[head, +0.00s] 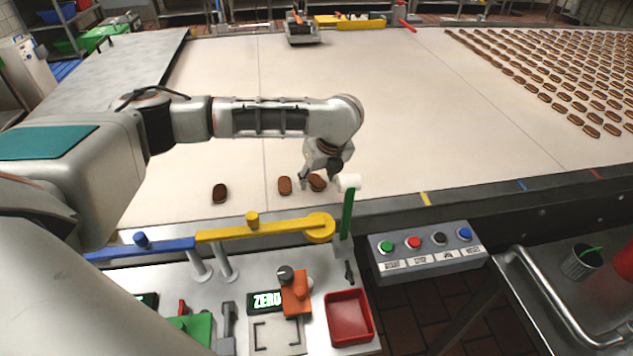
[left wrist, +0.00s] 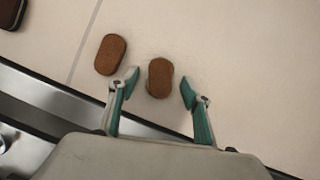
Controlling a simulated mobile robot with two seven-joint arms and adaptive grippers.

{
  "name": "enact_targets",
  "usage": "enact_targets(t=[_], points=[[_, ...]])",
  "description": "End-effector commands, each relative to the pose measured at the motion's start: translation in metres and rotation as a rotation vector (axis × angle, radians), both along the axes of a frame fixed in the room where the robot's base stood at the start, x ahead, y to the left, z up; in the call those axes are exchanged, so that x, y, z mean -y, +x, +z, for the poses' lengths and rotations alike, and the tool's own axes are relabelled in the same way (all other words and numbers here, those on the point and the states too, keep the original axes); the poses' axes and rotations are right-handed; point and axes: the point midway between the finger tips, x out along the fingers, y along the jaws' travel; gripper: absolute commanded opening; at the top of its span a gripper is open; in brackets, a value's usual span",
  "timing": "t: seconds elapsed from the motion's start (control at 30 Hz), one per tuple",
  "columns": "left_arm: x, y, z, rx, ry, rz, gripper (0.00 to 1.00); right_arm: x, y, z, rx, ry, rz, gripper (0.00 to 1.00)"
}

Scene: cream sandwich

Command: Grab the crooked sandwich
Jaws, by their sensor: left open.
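Three brown sandwiches lie apart near the front edge of the pale conveyor: a left one (head: 220,193), a middle one (head: 285,185) and a right one (head: 316,183). My left gripper (head: 321,180) is open over the right one. In the left wrist view, this sandwich (left wrist: 160,77) lies between the spread green-lined fingers (left wrist: 158,84), and neither finger appears to touch it. Its outline looks slightly uneven, as if its layers are offset. The middle sandwich (left wrist: 110,54) lies just outside the left finger. Part of another (left wrist: 9,13) shows at the top left corner. My right gripper is out of view.
Many sandwiches in rows (head: 570,80) cover the conveyor's far right. A yellow bar (head: 265,230), a blue bar (head: 140,249) and a green post (head: 347,212) stand along the front edge. A red tray (head: 349,318) and a button panel (head: 428,252) are nearer. The conveyor's middle is clear.

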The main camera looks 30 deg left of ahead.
Motion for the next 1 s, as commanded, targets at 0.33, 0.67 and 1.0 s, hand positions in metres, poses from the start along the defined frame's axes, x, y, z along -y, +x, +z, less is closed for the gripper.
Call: enact_targets(t=[0.33, 0.67, 1.0], points=[[0.000, 0.000, 0.000, 0.001, -0.001, 0.000, 0.18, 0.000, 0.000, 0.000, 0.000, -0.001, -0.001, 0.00], [0.000, 0.000, 0.000, 0.001, -0.001, 0.000, 0.18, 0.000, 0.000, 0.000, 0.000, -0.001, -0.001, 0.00], [0.001, 0.001, 0.024, 0.004, -0.002, -0.001, 0.18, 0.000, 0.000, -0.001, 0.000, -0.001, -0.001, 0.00]])
